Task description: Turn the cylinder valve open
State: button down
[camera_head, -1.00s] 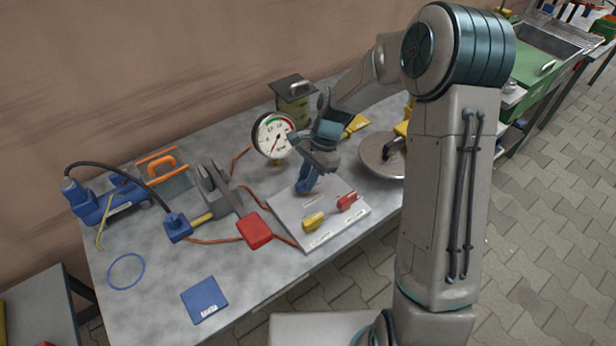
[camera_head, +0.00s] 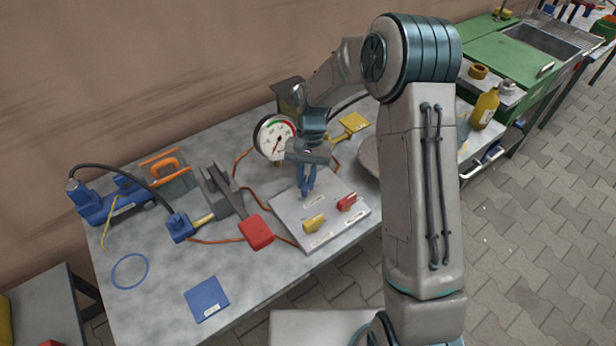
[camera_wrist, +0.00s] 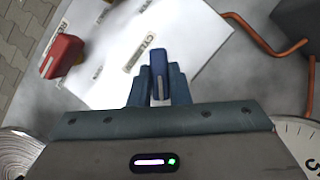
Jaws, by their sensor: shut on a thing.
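A light grey valve panel (camera_head: 333,218) lies on the bench with a yellow handle (camera_head: 314,223), a red handle (camera_head: 347,202) and a blue handle. My gripper (camera_head: 307,190) points down at the panel's back left part and hides most of the blue handle. In the wrist view the blue handle (camera_wrist: 158,62) stands between the two fingers of my gripper (camera_wrist: 159,88), which are shut on it. A label (camera_wrist: 146,45) beside it begins with "CYL"; the rest is partly hidden. The red handle also shows in the wrist view (camera_wrist: 62,56).
A round gauge (camera_head: 274,138) stands just behind my gripper. A red box (camera_head: 256,233) with an orange hose lies left of the panel. A blue clamp-like tool (camera_head: 180,227), an orange-handled box (camera_head: 166,171) and a blue plate (camera_head: 206,299) lie further left. The front bench is mostly clear.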

jog(key=n+h, duration=0.1)
jog(key=n, duration=0.3)
jog(key=shift+w+a+r+n+h, duration=0.2)
jog(key=shift+n+h, duration=0.1)
jog(key=shift+h, duration=0.1)
jog(key=shift+s+a+n+t+h, duration=0.15)
jog(key=shift+n+h, duration=0.25)
jog(key=shift+n, duration=0.7)
jog(key=shift+w+d+n+t+h, duration=0.1)
jog(key=shift+n+t+h, duration=0.25)
jog(key=shift+n, duration=0.75)
jog(key=c, duration=1.4)
grip_release()
jog(key=shift+o, duration=0.2)
jog(key=shift+f, duration=0.1)
jog(key=shift+s, duration=0.1)
jog(key=v, duration=1.3)
jog(key=shift+w+a+r, duration=0.2)
jog(key=shift+w+r, duration=0.05)
jog(key=shift+r, duration=0.05)
